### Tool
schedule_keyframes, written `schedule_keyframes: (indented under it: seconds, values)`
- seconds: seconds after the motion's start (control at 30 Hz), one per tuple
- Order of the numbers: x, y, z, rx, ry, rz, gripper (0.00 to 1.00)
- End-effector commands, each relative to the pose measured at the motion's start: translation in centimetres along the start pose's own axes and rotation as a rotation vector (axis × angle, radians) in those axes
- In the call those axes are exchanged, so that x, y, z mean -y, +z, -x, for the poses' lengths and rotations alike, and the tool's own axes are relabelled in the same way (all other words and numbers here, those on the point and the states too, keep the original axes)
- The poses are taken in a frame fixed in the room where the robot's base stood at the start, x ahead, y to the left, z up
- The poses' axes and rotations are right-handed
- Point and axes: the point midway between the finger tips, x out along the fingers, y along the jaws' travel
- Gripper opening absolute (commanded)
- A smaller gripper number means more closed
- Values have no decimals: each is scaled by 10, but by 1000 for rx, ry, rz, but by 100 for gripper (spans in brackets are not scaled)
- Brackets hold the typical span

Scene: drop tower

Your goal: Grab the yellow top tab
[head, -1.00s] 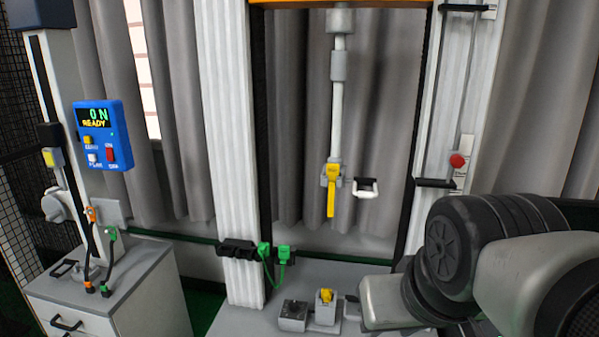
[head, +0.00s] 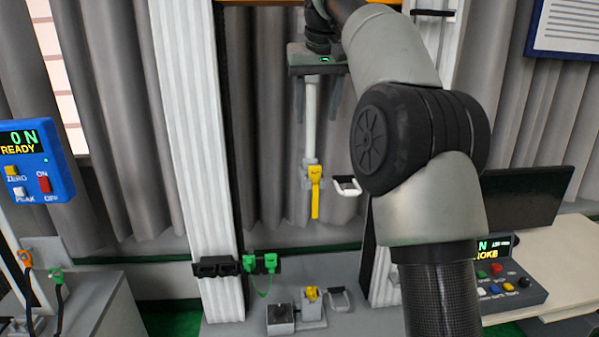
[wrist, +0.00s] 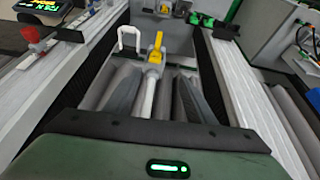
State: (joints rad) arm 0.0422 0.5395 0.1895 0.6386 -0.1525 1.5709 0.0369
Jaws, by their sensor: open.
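The yellow top tab (head: 315,190) hangs from the lower end of the pale vertical rod (head: 310,130) inside the drop tower frame. A white handle (head: 347,187) sticks out to its right. My gripper (head: 318,106) is open and empty, above the tab with its fingers pointing down either side of the rod. In the wrist view the tab (wrist: 156,47) shows beyond my open gripper (wrist: 155,85), roughly in line with the gap between the fingers. The white handle (wrist: 129,40) shows to its left there.
A lower clamp with a yellow part (head: 312,294) stands on the grey base, below the tab. White uprights (head: 195,140) flank the rod. Green connectors (head: 260,263) sit on the left upright. A blue readout box (head: 35,160) is at left; a control console (head: 505,285) is at right.

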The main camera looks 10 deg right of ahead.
Motion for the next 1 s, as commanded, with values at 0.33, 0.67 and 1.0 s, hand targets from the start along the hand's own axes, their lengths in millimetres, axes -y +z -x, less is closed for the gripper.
schedule_keyframes:
  seconds: [0.33, 0.67, 1.0]
  values:
    - [-12, -21, -34, 13, -17, -37, 50]
    - [-10, -19, -106, 12, -16, -37, 50]
    - [-10, -20, -144, 8, -16, -37, 50]
